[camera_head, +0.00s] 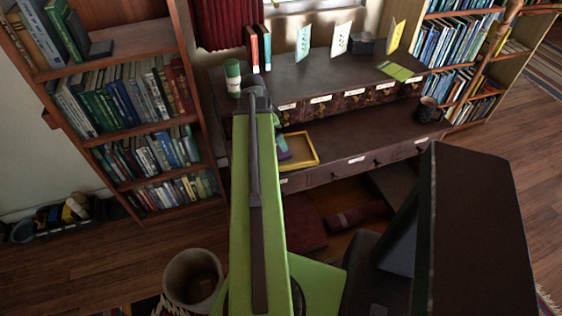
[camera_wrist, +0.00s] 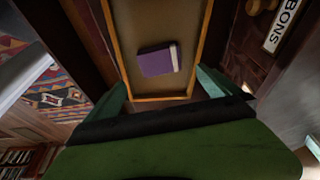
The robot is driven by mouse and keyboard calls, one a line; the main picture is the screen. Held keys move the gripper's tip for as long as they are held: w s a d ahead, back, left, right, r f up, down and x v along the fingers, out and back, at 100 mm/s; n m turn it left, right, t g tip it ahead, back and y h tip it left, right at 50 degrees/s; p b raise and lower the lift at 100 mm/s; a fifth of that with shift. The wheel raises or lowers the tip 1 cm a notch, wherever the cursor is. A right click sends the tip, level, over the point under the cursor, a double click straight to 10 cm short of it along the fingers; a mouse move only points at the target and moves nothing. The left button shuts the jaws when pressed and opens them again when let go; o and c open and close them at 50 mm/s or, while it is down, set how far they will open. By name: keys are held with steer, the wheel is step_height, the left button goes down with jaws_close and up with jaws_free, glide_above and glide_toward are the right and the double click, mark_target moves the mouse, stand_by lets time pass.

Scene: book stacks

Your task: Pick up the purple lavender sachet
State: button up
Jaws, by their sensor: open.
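The purple lavender sachet (camera_wrist: 158,61) lies flat in a shallow tan-rimmed tray (camera_wrist: 193,84) in the wrist view, with a pale strip along its right end. In the head view a purple bit of it (camera_head: 285,156) shows in the yellow-rimmed tray (camera_head: 317,160), partly hidden by my arm and gripper. My gripper (camera_wrist: 163,85) is open, its two green fingers spread on either side of the tray's near part. The sachet appears ahead of the fingertips, between their lines and not touched. The height gap is hard to judge.
The tray sits on the lower ledge of a dark drawer cabinet (camera_head: 360,165). A green cylinder (camera_head: 233,78), upright books and cards stand on the cabinet top. A dark mug (camera_head: 426,109) is at the right. A drawer label (camera_wrist: 283,24) is right of the tray.

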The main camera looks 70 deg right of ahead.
mark_target(278, 151)
steer(key=b+x, duration=0.1)
steer(key=x, duration=0.2)
steer(key=shift+f, duration=0.1)
steer(key=b+x, duration=0.5)
steer(key=shift+w+a+f, duration=0.1)
steer(key=shift+w, duration=0.05)
steer(key=c, duration=1.4)
steer(key=shift+r, duration=0.25)
